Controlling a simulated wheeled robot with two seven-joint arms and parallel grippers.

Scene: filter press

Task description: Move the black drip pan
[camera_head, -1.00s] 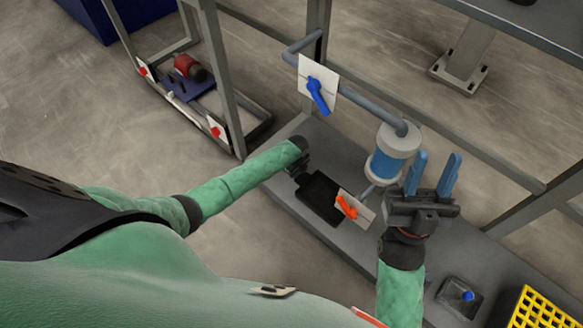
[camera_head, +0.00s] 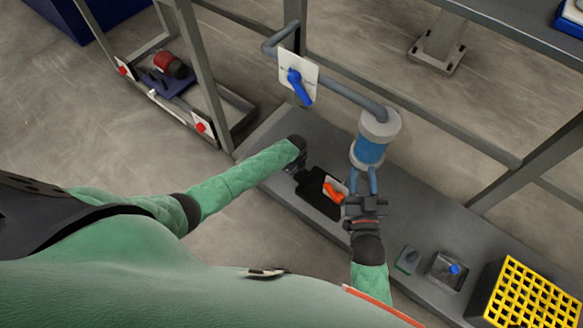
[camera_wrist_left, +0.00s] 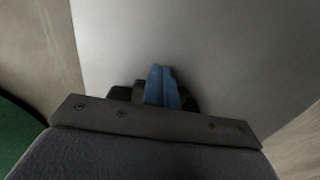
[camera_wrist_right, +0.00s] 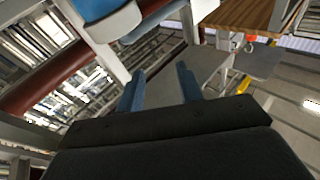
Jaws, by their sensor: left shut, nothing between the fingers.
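The black drip pan (camera_head: 312,192) lies on the grey bench, below the blue-and-white filter housing (camera_head: 370,150); its near right part is partly covered by the orange valve handle (camera_head: 334,193). My left gripper (camera_head: 300,168) is at the pan's far left end; contact cannot be told. In the left wrist view its blue fingers (camera_wrist_left: 161,85) are together, with nothing between them, over plain grey surface. My right gripper (camera_head: 363,183) is open and empty, just below the filter housing and right of the orange valve. In the right wrist view its fingers (camera_wrist_right: 160,90) stand apart.
A blue valve handle (camera_head: 298,85) on a white plate and grey pipes sit behind the pan. To the right are a small grey tray (camera_head: 448,270) with a blue knob and a yellow grid (camera_head: 530,295). Frame posts stand at left and right.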

